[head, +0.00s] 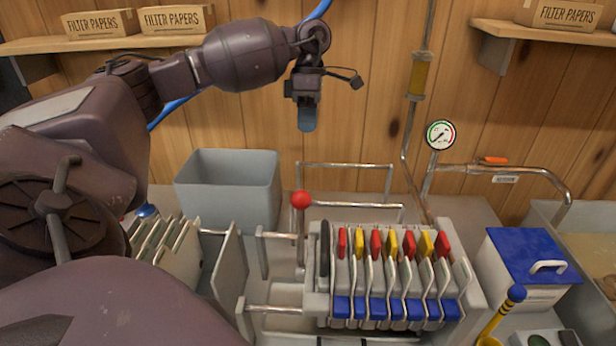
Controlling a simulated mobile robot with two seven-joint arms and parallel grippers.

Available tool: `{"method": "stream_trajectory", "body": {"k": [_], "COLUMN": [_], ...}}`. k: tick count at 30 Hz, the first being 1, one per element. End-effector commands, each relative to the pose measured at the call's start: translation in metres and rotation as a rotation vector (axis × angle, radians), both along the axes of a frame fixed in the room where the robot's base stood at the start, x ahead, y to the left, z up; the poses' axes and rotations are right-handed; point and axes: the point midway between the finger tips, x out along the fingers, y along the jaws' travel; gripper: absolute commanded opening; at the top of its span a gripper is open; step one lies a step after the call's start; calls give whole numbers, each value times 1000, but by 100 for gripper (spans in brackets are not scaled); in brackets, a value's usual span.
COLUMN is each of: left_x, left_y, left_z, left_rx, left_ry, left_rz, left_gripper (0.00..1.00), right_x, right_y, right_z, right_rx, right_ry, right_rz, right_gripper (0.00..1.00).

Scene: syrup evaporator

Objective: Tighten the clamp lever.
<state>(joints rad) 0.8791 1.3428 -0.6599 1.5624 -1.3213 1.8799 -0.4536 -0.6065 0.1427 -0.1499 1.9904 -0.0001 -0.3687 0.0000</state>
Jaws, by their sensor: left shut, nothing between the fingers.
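The clamp lever (301,232) is a thin metal rod with a red ball knob (301,200) on top. It stands upright at the left end of the filter press (470,295), whose plates carry red and yellow tabs on top and blue blocks at the front. My left gripper (307,120) hangs pointing down in front of the wooden wall, above the red knob in the picture and clear of it. My right gripper is not in view.
A grey bin (228,185) stands behind and left of the lever. Loose plates (170,250) are at the left, partly hidden by my arm. Metal rails (345,165), a gauge (440,135) and piping stand behind the press. A blue-lidded box (525,260) is at the right.

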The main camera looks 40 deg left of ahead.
Motion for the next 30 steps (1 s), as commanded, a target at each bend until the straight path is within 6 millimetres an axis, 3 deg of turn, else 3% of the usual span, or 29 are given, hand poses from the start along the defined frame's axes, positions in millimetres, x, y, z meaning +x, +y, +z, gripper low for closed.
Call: {"method": "stream_trajectory", "body": {"k": [11, 27, 30], "left_x": [-4, -29, -41], "left_y": [-3, -23, -32], "left_z": [-12, -97, -94], "left_rx": [-1, -2, -1], "left_ry": [3, 2, -1], "left_rz": [0, -1, -3], "left_gripper": [0, 0, 0], "right_x": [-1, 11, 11], "right_y": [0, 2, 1], "right_z": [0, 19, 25], "right_rx": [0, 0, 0], "right_ry": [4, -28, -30], "right_rz": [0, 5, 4], "right_gripper": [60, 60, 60]}}
